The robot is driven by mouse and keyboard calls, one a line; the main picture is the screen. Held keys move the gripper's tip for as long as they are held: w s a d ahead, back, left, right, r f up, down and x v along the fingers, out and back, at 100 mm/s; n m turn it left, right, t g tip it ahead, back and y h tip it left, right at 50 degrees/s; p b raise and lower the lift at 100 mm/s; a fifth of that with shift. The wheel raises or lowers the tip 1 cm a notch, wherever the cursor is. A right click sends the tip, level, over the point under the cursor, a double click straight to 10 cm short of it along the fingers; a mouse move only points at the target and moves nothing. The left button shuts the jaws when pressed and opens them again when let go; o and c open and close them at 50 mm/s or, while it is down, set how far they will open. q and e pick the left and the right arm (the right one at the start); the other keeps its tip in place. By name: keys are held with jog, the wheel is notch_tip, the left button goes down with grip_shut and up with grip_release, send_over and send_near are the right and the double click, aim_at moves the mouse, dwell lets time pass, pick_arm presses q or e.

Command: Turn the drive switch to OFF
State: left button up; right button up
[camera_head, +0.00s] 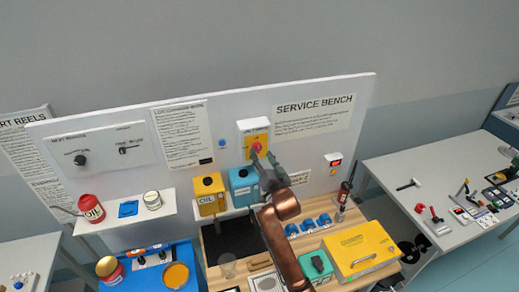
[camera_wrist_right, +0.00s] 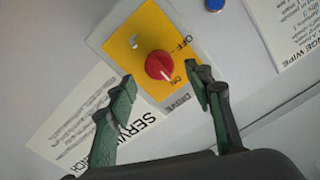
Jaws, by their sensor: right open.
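The drive switch is a yellow plate on a grey box (camera_head: 252,127) with a red knob (camera_head: 257,146), mounted on the white panel left of the SERVICE BENCH sign. In the right wrist view the red knob (camera_wrist_right: 158,65) sits on the yellow plate (camera_wrist_right: 140,45), and its white mark appears to point toward the ON label; the OFF label is on the same plate. My right gripper (camera_head: 266,160) is open just in front of the switch. In the wrist view its green fingertips (camera_wrist_right: 162,82) are spread either side of the knob, apart from it. My left gripper is not in view.
A yellow case (camera_head: 361,250) and a green box (camera_head: 316,266) lie on the wooden bench. A small red-lit box (camera_head: 334,161) is on the panel to the right.

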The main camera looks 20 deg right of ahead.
aim_at(259, 149)
jog(key=shift+w+p, duration=0.4)
jog(key=shift+w, duration=1.4)
jog(key=shift+c, duration=0.4)
jog(key=c, duration=1.1)
